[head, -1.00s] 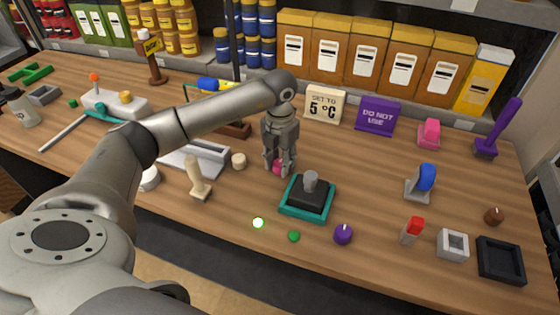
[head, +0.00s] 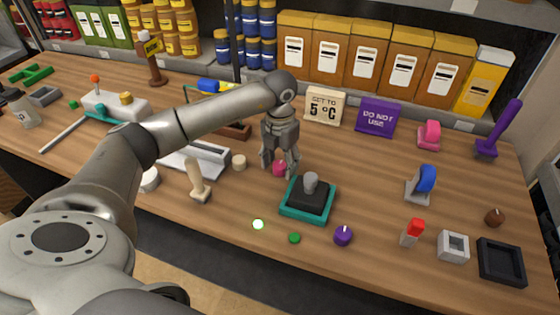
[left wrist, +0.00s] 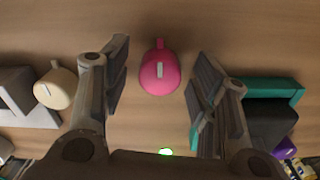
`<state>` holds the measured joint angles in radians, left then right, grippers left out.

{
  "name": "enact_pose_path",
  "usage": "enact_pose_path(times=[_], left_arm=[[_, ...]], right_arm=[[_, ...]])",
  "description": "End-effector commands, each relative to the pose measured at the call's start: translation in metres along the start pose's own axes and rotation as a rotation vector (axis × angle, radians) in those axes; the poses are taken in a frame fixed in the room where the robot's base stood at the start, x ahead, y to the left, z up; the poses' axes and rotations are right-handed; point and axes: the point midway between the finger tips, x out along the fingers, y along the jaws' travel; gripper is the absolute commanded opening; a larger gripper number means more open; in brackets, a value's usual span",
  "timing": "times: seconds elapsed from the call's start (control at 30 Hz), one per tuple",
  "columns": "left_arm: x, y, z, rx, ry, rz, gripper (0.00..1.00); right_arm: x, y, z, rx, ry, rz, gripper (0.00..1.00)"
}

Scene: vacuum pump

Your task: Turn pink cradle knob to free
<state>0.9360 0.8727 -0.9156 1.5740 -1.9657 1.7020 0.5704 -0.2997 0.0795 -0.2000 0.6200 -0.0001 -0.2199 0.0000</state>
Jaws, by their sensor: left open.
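The pink knob (head: 280,168) stands on the wooden table, just left of the teal-based block with a grey post. It has a rounded body with a small pointer and a pale mark, seen from above in the left wrist view (left wrist: 159,72). My left gripper (head: 280,170) is over it, pointing down, with its fingers spread. In the left wrist view the knob lies between the two open fingers (left wrist: 160,90), with a gap on each side. The head view partly hides the knob behind the fingers. My right gripper is not in view.
The teal-based block (head: 292,208) is close on the gripper's right. A cream knob (head: 239,161) and a cream lever (head: 196,178) are on its left. A lit green-white light (head: 258,224), a green button (head: 294,238) and a purple knob (head: 343,235) lie nearer the front edge.

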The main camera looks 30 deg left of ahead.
Motion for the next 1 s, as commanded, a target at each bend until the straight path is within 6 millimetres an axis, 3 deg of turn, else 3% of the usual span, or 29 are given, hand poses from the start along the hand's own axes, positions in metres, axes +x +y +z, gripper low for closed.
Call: enact_pose_path(times=[0.17,0.5,0.7,1.0], left_arm=[[-0.010,0.000,0.001,0.000,-0.002,-0.001,0.54],[-0.078,0.000,0.001,0.000,-0.005,0.000,0.54],[-0.109,0.000,0.001,-0.001,-0.003,0.000,0.54],[-0.120,0.000,0.000,0.000,0.001,0.000,0.54]], right_arm=[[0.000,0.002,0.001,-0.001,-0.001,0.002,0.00],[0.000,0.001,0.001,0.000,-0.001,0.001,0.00],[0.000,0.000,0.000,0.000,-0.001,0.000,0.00],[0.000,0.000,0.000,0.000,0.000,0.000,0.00]])
